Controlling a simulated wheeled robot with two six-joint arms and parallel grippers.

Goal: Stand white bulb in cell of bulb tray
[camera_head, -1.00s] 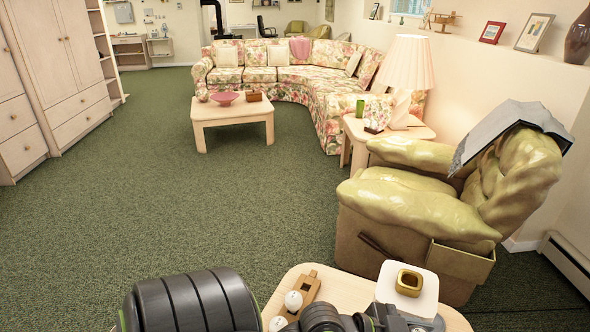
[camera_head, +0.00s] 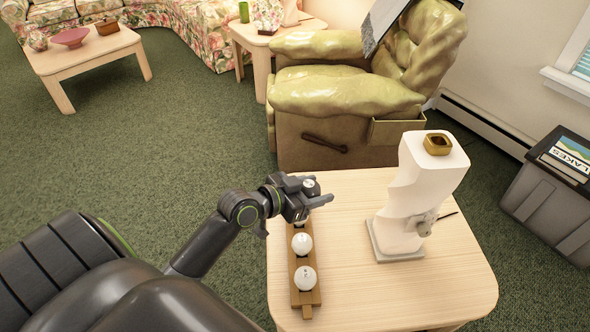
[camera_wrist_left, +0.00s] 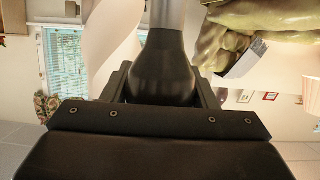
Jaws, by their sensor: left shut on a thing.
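My left gripper (camera_head: 312,196) is above the far end of the bulb tray, shut on a white bulb (camera_head: 309,182); fingers hide much of it. In the left wrist view the held thing (camera_wrist_left: 163,70) looks dark and rounded, with a grey cylindrical neck, between the fingers (camera_wrist_left: 163,92). The wooden bulb tray (camera_head: 306,298) lies lengthwise on the pale table. Two white bulbs stand in it, one near the front (camera_head: 305,278) and one in the middle (camera_head: 302,244). Another white shape at its far end is mostly hidden by the gripper. My right gripper is out of view.
A tall white curved stand (camera_head: 425,170) with a small gold square pot (camera_head: 437,144) stands on the table (camera_head: 400,298), right of the tray. A grey figure (camera_head: 421,223) is against it. The table's front right is clear. An armchair (camera_head: 345,95) stands behind.

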